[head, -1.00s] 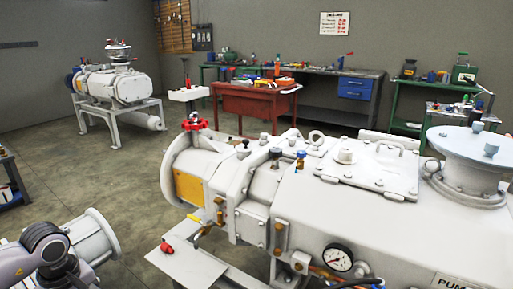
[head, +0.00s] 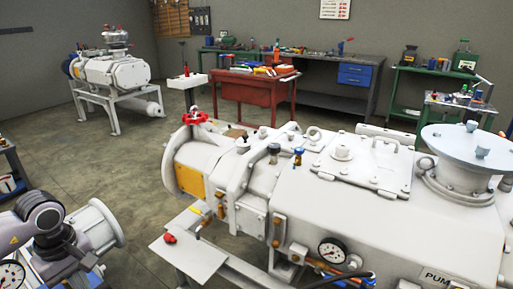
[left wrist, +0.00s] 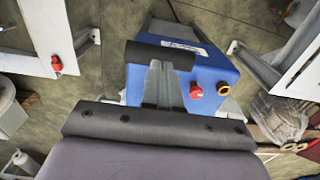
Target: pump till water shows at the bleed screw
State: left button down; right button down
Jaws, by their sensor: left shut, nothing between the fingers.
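The large white screw vacuum pump (head: 390,215) fills the right of the head view, with a partly cut-off PUMP label. A blue-topped fitting (head: 298,156) and a dark-topped fitting (head: 274,152) stand upright on it; I cannot tell whether either is the bleed screw. No water is discernible there. My left arm enters the head view at lower left, away from these fittings. My left gripper shows in the left wrist view (left wrist: 161,84), shut and empty, in front of a blue box (left wrist: 205,88) with a red button (left wrist: 196,91). My right gripper is not in view.
A red handwheel (head: 195,118) stands behind the pump's left end. A small red object (head: 169,238) lies on a white plate (head: 190,252) at the front. A gauge (head: 332,250) is on the pump's side. Open floor (head: 130,165) lies to the left.

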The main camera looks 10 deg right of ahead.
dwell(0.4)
pick_arm(q)
jog(key=shift+r+p, duration=0.3)
jog(key=shift+r, duration=0.15)
jog(key=shift+r+p, duration=1.35)
jog(key=shift+r, duration=0.75)
jog(key=shift+f, duration=0.1)
